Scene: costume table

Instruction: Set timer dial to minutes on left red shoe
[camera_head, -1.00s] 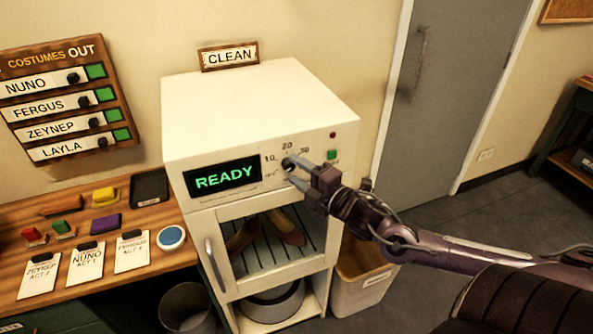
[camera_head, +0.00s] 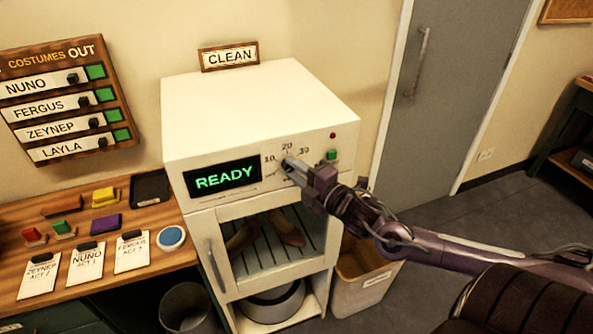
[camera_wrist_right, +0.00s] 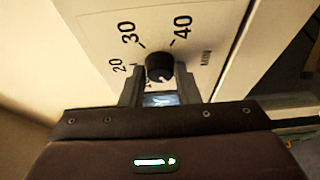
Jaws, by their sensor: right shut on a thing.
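The black timer dial (camera_wrist_right: 160,67) is on the white front panel of the cleaning cabinet (camera_head: 250,110), among minute marks. My right gripper (camera_head: 290,167) is at it, fingers shut on either side of the dial, as the right wrist view (camera_wrist_right: 158,86) shows. The gripper hides most of the dial in the head view; its exact pointer setting is unclear. The green display (camera_head: 223,179) reads READY. Two reddish shoes, a left one (camera_head: 243,238) and a right one (camera_head: 290,230), lie on the rack behind the cabinet's glass door. My left gripper is out of view.
A green button (camera_head: 332,154) and a red light sit right of the dial. The wooden table (camera_head: 190,262) at left holds cards, coloured blocks and a round blue-topped thing. A bin (camera_head: 362,285) stands beside the cabinet. A COSTUMES OUT board (camera_head: 62,62) hangs on the wall.

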